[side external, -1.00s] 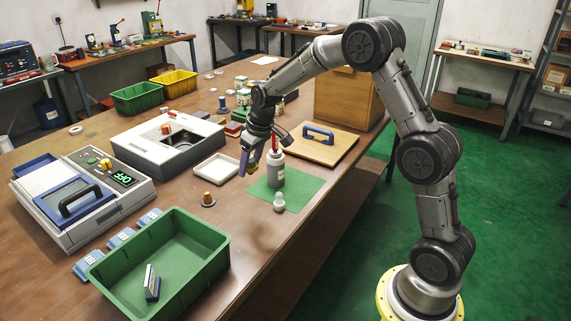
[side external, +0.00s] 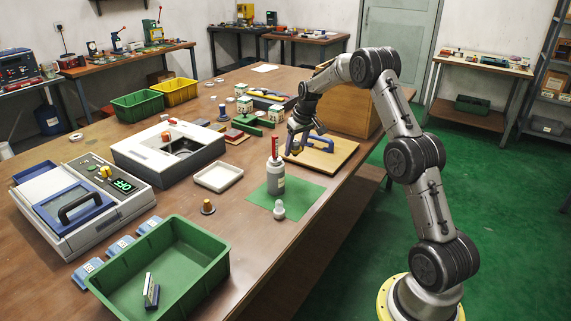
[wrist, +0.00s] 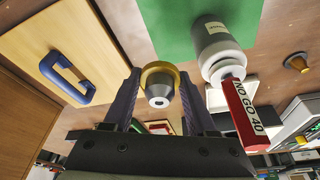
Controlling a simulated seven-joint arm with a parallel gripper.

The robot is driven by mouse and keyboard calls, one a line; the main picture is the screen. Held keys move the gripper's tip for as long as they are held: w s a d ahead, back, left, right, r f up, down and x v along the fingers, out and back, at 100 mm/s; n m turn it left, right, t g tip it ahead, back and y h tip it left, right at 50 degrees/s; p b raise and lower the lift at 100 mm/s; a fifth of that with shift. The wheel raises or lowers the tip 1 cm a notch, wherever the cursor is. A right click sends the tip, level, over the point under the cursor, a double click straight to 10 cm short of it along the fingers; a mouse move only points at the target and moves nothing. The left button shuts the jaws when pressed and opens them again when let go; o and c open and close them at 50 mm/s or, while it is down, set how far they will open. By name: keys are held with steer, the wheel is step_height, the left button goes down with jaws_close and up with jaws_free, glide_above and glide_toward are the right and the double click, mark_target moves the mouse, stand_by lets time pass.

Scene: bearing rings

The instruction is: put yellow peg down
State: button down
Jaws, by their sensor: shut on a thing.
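My gripper (side external: 292,148) is above the table, near the left edge of the wooden board with the blue handle. In the wrist view my gripper (wrist: 160,92) is shut on the yellow peg (wrist: 158,69), which shows a yellow collar around a grey, round body with a small dark hole. The peg is hard to make out in the side view. The mat also shows in the wrist view (wrist: 172,25).
The wooden board (side external: 325,160) with its blue handle (side external: 312,141) lies beside my gripper. An orange peg (side external: 208,207), a white tray (side external: 218,178) and a green bin (side external: 165,275) are farther left. The mat's right part is bare.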

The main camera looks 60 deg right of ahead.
glide_above(286, 170)
steer(key=f, duration=0.6)
steer(key=shift+a+f, duration=0.25)
steer(key=shift+f, duration=0.15)
steer(key=shift+d+f, duration=0.1)
steer(key=shift+f, duration=1.55)
steer(key=shift+f, duration=0.15)
steer(key=shift+c, duration=1)
jaws_free()
steer(key=v, duration=1.2)
